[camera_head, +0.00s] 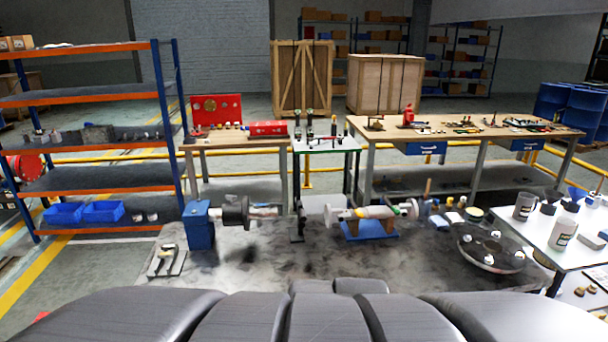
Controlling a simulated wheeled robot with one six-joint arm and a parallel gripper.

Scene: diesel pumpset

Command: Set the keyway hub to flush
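My gripper is not in view. On a low dark bench, a blue block-shaped unit (199,226) carries a dark round hub-like part (233,212) with a light flange at its right side. A shaft-like piece (264,212) lies in line to its right. Facing it across a gap is a pale round end (328,215) of a light cylindrical unit (372,212) on a blue base (368,230). I cannot tell for sure which round part is the keyway hub. Any keyway and any flush seating are too small to make out.
A thin black stand (297,222) rises in the gap between the two units. A round dark tray (491,248) with small pale parts is at the right. A white table (570,243) with cans stands beyond it. The bench front (300,267) is mostly clear.

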